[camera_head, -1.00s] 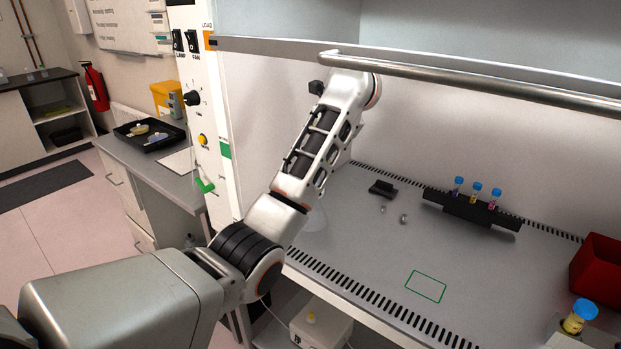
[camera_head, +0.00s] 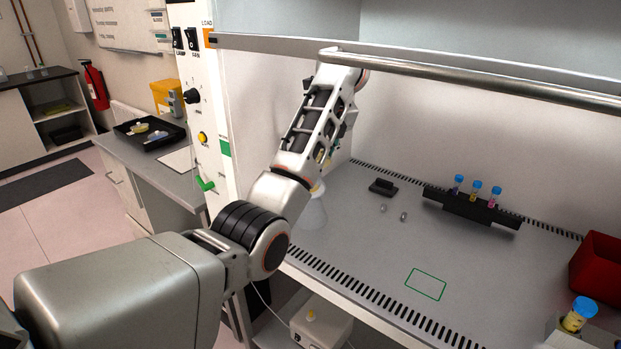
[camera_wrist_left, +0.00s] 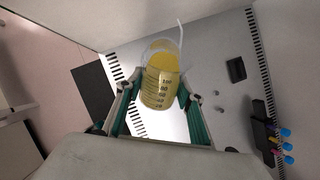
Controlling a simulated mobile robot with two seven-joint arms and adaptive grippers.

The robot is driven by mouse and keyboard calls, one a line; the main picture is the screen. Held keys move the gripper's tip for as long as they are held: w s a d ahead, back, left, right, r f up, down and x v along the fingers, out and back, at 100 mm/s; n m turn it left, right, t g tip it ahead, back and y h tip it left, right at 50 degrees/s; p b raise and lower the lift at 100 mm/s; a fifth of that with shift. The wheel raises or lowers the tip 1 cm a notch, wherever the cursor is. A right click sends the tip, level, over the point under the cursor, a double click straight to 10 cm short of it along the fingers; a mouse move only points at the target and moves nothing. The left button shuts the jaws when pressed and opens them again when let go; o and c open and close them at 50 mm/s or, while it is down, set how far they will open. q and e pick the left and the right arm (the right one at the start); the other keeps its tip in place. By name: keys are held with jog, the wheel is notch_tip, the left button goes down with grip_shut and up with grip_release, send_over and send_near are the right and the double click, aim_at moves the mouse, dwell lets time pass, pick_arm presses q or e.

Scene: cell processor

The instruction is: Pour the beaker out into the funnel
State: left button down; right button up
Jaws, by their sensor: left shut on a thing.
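The beaker (camera_wrist_left: 161,88) holds yellow liquid and shows in the left wrist view, with its graduation marks facing the camera. My left gripper (camera_wrist_left: 160,92) is shut on it, one finger on each side. In the head view my left forearm hides most of the gripper and beaker; bits of green and yellow show behind it. A pale, translucent cone-shaped vessel (camera_head: 312,213) stands on the cabinet floor below the forearm, partly hidden. I cannot tell the funnel clearly from it. A thin white tube (camera_wrist_left: 181,34) rises beyond the beaker. My right gripper is not in view.
A black rack (camera_head: 470,208) with blue-capped tubes stands at the back. A small black block (camera_head: 383,187) lies left of it. A red bin (camera_head: 597,268) is at the right. A metal bar (camera_head: 470,80) crosses the cabinet opening.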

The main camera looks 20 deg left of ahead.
pick_arm(q)
jog(key=shift+g, duration=0.3)
jog(key=shift+w+g+h, duration=0.1)
jog(key=shift+g+h, duration=0.4)
jog(key=shift+h, duration=0.1)
jog(key=shift+a+r+g+h, duration=0.1)
jog(key=shift+g+h, duration=0.2)
dwell(0.3)
jog(key=shift+w+a, duration=0.1)
jog(key=shift+a+g, duration=0.1)
jog(key=shift+g, duration=0.2)
jog(key=shift+h, duration=0.4)
